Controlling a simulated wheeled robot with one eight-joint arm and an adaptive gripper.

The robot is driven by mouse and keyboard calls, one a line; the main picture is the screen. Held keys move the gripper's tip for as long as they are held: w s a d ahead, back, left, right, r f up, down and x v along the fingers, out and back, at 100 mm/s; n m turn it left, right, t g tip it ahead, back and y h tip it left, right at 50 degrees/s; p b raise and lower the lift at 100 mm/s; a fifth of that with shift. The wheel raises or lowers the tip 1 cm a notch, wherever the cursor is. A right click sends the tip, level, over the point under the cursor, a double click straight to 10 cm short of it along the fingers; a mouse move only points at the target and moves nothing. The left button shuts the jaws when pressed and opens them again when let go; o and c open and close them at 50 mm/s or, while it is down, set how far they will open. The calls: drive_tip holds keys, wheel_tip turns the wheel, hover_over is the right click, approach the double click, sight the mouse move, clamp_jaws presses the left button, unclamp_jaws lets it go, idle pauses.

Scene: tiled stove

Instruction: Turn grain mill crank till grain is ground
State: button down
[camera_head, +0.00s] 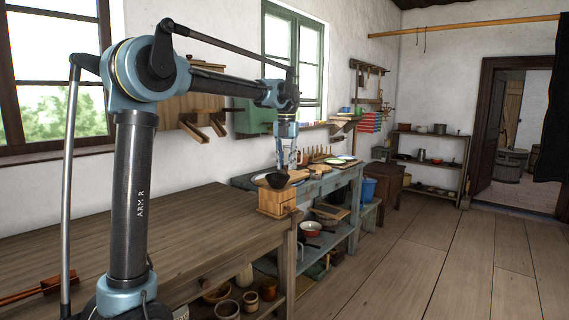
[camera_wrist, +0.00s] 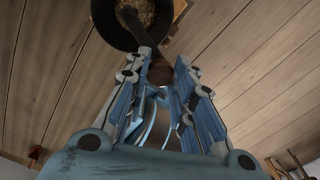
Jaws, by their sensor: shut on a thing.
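The grain mill (camera_head: 275,203) is a light wooden box with a dark hopper (camera_head: 277,181) on top, standing at the far end of the brown workbench. In the wrist view the round dark hopper (camera_wrist: 101,22) is at the top and holds tan grain (camera_wrist: 143,8). The dark crank (camera_wrist: 138,28) runs from the hopper's middle down to my fingers. My gripper (camera_wrist: 164,63) is shut on the crank's brown handle (camera_wrist: 160,74). In the head view my gripper (camera_head: 288,163) points down just above the mill, and the handle is too small to tell there.
The workbench (camera_head: 130,235) is mostly bare, with reddish sticks (camera_head: 35,290) at its near left. A blue-grey table (camera_head: 335,183) with plates and wooden ware stands beyond the mill. Pots and bowls sit on the shelves below. The plank floor (camera_head: 420,260) at right is clear.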

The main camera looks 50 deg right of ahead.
drive_tip(key=c, duration=1.3)
unclamp_jaws()
drive_tip(key=shift+w, duration=0.1)
drive_tip(key=shift+c, duration=0.2)
drive_tip(key=shift+r, duration=0.1)
wheel_tip(320, 180, up, 12)
